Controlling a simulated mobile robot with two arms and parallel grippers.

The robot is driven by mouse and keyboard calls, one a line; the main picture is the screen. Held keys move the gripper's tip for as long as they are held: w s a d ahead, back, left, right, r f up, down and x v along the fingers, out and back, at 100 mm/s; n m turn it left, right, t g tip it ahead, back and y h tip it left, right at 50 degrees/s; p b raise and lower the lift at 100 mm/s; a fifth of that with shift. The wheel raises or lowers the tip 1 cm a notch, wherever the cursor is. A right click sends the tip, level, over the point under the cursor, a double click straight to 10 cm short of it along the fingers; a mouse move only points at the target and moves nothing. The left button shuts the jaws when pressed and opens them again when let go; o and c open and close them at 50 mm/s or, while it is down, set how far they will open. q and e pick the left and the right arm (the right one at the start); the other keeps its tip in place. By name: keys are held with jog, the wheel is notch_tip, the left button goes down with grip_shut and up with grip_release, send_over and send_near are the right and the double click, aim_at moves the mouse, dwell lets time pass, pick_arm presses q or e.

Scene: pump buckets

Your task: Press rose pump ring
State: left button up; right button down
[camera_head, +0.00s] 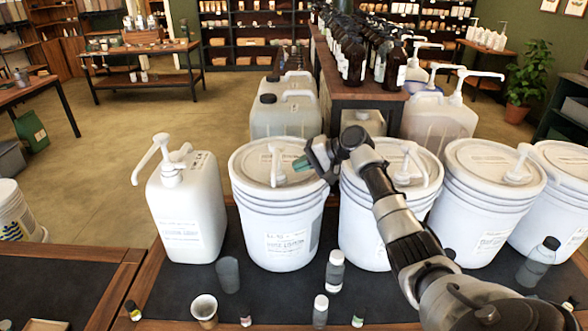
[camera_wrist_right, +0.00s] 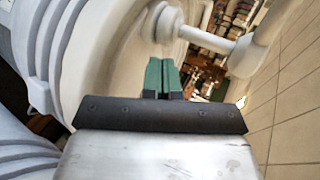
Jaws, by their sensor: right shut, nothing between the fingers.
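My right gripper (camera_head: 302,163) reaches over the lid of the white bucket (camera_head: 268,215), second container from the left. Its green fingertips are shut, empty, and close to the white pump (camera_head: 276,160) on that lid. In the right wrist view, the fingertips (camera_wrist_right: 162,75) point at the pump's stem, between its round collar (camera_wrist_right: 165,22) and its head (camera_wrist_right: 247,55). I cannot tell whether they touch it. The bucket's label is too small to read surely, so I cannot confirm which pump is rose. My left gripper is out of view.
A white jug with a pump (camera_head: 182,210) stands left of the bucket; more white pump buckets (camera_head: 482,215) stand to the right. Small bottles (camera_head: 335,270) and a cup (camera_head: 204,308) stand in front on the dark mat (camera_head: 270,290). Large jugs (camera_head: 284,110) stand behind.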

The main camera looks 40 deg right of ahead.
jog(key=b+v, duration=0.2)
jog(key=v, duration=0.6)
jog(key=shift+s+d+r, duration=0.15)
jog(key=shift+s, duration=0.1)
